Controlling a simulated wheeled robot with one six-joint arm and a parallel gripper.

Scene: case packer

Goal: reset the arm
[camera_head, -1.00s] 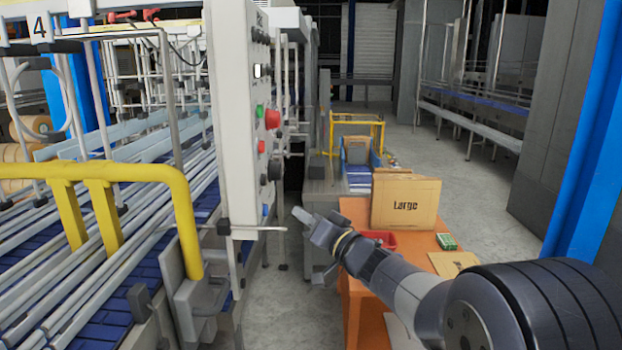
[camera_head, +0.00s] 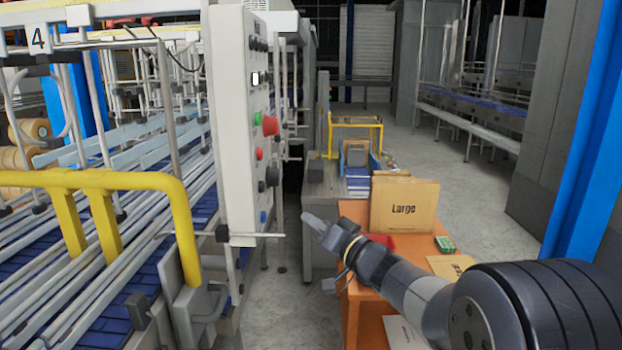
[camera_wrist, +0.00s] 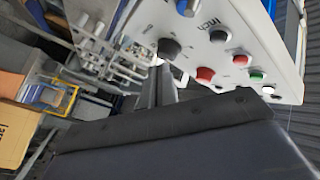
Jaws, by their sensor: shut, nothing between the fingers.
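My arm reaches from the lower right in the head view, over the orange table. My gripper (camera_head: 308,220) is shut and empty. It hangs in free air to the right of the grey control panel (camera_head: 235,120), between the panel and the table. In the wrist view my gripper's fingers (camera_wrist: 158,82) show as a narrow dark pair held together, with the panel face (camera_wrist: 235,50) beyond them. The panel carries a red knob, a green button and black knobs. I cannot tell the exact gap between the fingertips and the panel.
A cardboard box marked "Large" (camera_head: 405,205) stands on the orange table (camera_head: 365,290), near a small green box (camera_head: 445,244) and a partly hidden red tray (camera_head: 405,243). A yellow guard rail (camera_head: 110,180) and conveyor are at left. Clear floor (camera_head: 500,200) lies at right.

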